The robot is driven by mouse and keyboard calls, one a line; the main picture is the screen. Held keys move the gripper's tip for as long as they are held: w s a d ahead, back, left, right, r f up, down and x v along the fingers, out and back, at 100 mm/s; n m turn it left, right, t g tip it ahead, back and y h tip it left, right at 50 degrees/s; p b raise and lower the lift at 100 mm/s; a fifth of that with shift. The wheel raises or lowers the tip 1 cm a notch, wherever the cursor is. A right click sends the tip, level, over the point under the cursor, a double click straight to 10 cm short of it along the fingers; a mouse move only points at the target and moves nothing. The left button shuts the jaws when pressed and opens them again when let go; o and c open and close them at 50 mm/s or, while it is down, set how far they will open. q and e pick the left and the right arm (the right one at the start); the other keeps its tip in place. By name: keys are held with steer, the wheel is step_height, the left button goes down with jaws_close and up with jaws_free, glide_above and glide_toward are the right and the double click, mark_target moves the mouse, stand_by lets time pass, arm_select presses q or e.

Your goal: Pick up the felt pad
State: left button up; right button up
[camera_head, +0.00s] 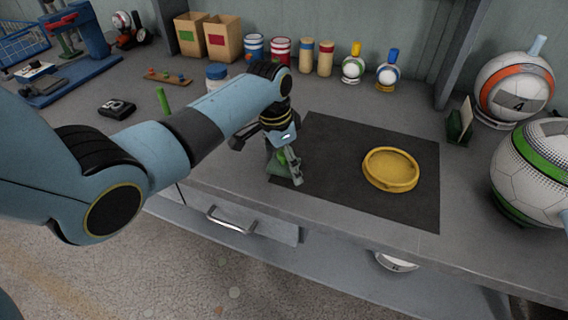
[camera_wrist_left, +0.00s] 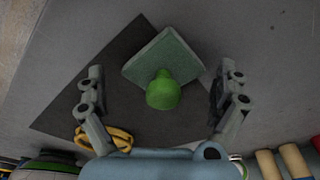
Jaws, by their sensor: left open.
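The felt pad (camera_wrist_left: 165,53) is a flat green square with a bright green rounded knob (camera_wrist_left: 163,92) on it. In the left wrist view it lies between my open fingers, with a gap on each side. My left gripper (camera_wrist_left: 158,85) is open and empty above it. In the head view my left gripper (camera_head: 293,172) points down over the pad (camera_head: 277,163), and hides much of it. The pad lies at the left edge of the dark mat (camera_head: 330,135). My right gripper is not in view.
A yellow round dish (camera_head: 390,170) sits on the mat, right of the gripper. Balls (camera_head: 513,85) stand at the right. Jars, small bottles and cardboard boxes (camera_head: 222,38) line the back. A black block (camera_head: 117,108) lies at the left. The mat between gripper and dish is clear.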

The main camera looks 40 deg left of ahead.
arm_select(q)
steer(key=shift+c, duration=0.4)
steer(key=c, duration=1)
steer(key=shift+o, duration=0.2)
steer(key=shift+r, duration=0.5)
steer(key=r, duration=0.3)
steer(key=shift+w+d+r, duration=0.4)
steer(key=w+d+r+b, duration=0.2)
steer(key=w+d+r, duration=0.4)
steer(key=w+d, duration=0.1)
steer(key=shift+w+d+r, duration=0.15)
steer(key=shift+d, duration=0.2)
